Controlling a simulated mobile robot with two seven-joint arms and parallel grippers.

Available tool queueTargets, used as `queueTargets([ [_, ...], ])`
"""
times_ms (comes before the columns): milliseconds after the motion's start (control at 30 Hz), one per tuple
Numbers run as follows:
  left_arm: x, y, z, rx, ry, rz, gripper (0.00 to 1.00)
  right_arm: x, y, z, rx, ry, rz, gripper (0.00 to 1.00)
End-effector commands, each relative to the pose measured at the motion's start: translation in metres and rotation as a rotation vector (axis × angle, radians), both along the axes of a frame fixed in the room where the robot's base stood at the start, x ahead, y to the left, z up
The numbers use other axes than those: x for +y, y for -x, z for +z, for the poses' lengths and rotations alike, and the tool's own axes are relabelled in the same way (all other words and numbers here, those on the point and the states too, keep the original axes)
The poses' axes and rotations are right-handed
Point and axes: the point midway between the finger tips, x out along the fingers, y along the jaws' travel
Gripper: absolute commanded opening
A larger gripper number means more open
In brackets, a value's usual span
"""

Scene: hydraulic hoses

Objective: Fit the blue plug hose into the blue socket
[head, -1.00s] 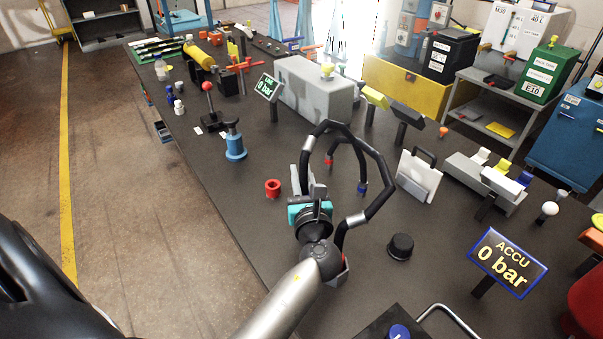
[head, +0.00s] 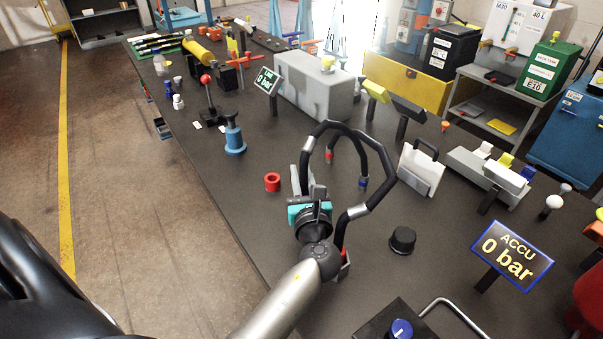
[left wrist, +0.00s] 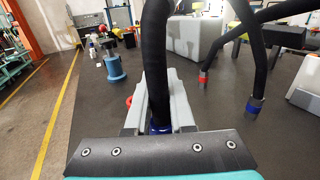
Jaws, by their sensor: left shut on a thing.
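My left gripper (head: 308,192) is shut on a black hose (left wrist: 155,60) just above a blue ring (left wrist: 159,128) at its lower end, which shows between the grey fingers in the left wrist view. From there the hose (head: 386,165) arches up and right, with silver sleeves, and comes down to a red part (head: 343,253) beside my wrist. A second black hose arch stands behind it, with a red-ringed end (head: 330,155) and a blue-ringed end (head: 363,183) at the table. I cannot tell which part is the blue socket. My right gripper is out of view.
A red ring (head: 272,182) lies left of the gripper, and a black cap (head: 402,240) lies to its right. A grey block (head: 315,85) stands behind. A manifold with coloured caps (head: 490,170) and the ACCU sign (head: 511,258) are at the right.

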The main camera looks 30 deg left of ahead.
Motion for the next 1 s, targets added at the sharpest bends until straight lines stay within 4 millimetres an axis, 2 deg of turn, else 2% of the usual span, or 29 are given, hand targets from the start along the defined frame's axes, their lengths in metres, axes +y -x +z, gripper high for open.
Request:
queueTargets([
  [867,0.0,0.0,-0.022,-0.002,-0.001,0.0,0.0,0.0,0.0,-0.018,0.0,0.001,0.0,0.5],
  [900,0.0,0.0,-0.021,-0.002,-0.001,0.0,0.25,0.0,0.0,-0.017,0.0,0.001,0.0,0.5],
  [1000,0.0,0.0,-0.021,-0.002,-0.001,0.0,0.36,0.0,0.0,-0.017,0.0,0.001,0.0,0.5],
])
